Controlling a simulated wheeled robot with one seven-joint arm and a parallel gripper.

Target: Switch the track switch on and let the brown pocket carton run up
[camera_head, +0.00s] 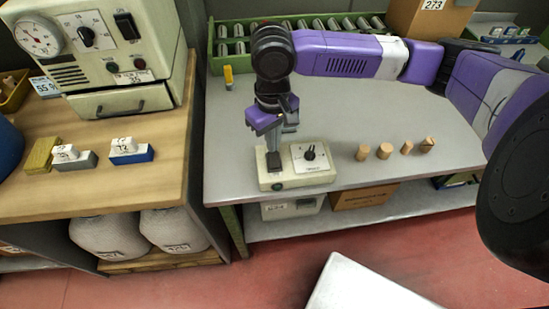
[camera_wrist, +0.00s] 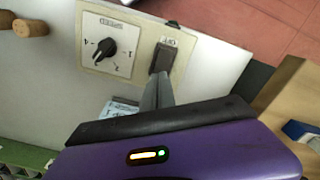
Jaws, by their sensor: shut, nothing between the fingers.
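The control box with the track switch (camera_head: 273,162) is cream and stands at the table's front edge. In the wrist view the dark switch (camera_wrist: 163,58) sits under a small label, beside a dial plate. My gripper (camera_head: 275,148) is shut and empty, pointing down over the switch. In the wrist view its fingertips (camera_wrist: 160,78) are at the switch's near end; I cannot tell whether they touch. A brown carton (camera_head: 420,20) marked 273 stands at the back right by the roller track (camera_head: 300,27), partly cut off by the picture's top edge. The switch's position is unclear.
Several cork stoppers (camera_head: 384,151) stand right of the control box. A yellow marker-like object (camera_head: 228,76) stands at the table's back left. A wooden bench (camera_head: 60,195) with a cream instrument (camera_head: 100,50) is at the left. The middle left of the grey table is clear.

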